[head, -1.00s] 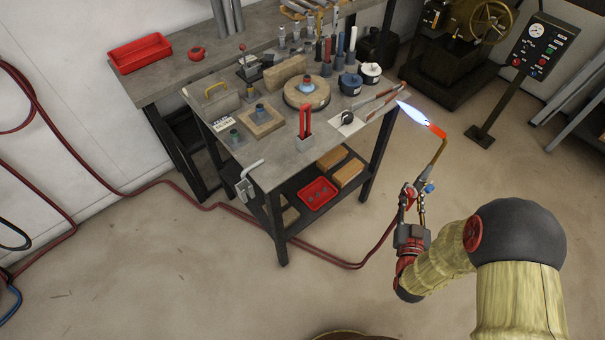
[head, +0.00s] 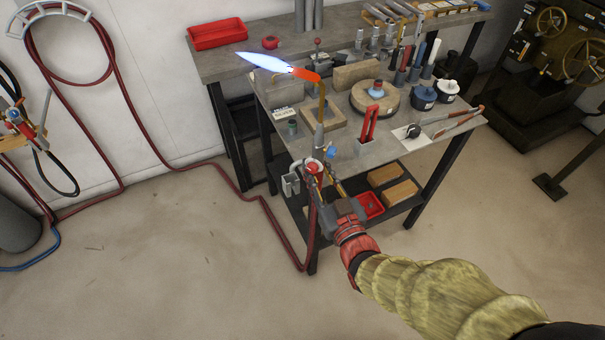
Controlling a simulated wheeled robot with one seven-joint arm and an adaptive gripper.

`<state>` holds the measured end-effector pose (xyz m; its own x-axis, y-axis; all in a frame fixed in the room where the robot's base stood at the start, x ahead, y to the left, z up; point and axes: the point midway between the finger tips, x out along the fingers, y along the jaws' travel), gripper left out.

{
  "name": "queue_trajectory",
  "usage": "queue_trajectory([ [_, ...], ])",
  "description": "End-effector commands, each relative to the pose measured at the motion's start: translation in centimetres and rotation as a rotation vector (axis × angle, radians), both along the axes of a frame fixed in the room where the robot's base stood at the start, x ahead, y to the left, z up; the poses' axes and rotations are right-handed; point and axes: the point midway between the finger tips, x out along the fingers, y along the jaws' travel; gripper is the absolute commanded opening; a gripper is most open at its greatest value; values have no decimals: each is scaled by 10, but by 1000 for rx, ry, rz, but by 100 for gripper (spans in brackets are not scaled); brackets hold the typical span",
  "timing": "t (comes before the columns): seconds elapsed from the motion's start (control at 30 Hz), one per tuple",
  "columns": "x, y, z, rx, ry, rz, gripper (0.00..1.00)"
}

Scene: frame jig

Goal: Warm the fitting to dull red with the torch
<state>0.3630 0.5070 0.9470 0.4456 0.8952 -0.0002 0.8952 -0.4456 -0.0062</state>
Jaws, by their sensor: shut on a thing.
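My gripper (head: 324,182) is shut on the torch (head: 320,108), holding it upright by its lower part in front of the bench's near left side. The torch's bent tip glows orange-red, and a blue-white flame (head: 264,62) points left, away from the pieces on the bench. A small bluish fitting (head: 376,89) stands on a round firebrick (head: 362,101); no red glow shows on its body. A small greenish-grey piece (head: 292,128) stands at the bench's left. The torch hides part of the square firebrick (head: 338,117). I cannot tell for sure which piece is the task's fitting.
On the bench (head: 390,150) are a red-handled tool (head: 369,123), tongs (head: 458,120), lidded pots (head: 424,97) and upright tools. A red tray (head: 216,35) sits on the back bench. Red hose (head: 225,164) runs along the floor. The front left floor is clear.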

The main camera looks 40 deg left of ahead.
Motion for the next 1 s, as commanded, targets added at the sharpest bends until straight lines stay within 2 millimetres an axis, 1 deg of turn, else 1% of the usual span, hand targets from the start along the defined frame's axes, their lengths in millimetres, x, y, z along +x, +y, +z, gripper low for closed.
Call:
queue_trajectory([
  [0.03, -9, 7, 5, 4, -5, 22, 0],
  [0.1, -19, 14, 8, 3, -7, 45, 0],
  [0.2, -27, 19, 10, 0, -8, 63, 0],
  [0.33, -30, 20, 13, -4, -14, 67, 0],
  [0.47, -23, 15, 19, -19, -33, 48, 0],
  [0.77, 2, -7, 38, -93, -109, -31, 0],
  [1.0, 23, -24, 59, -158, -173, -95, 0],
])
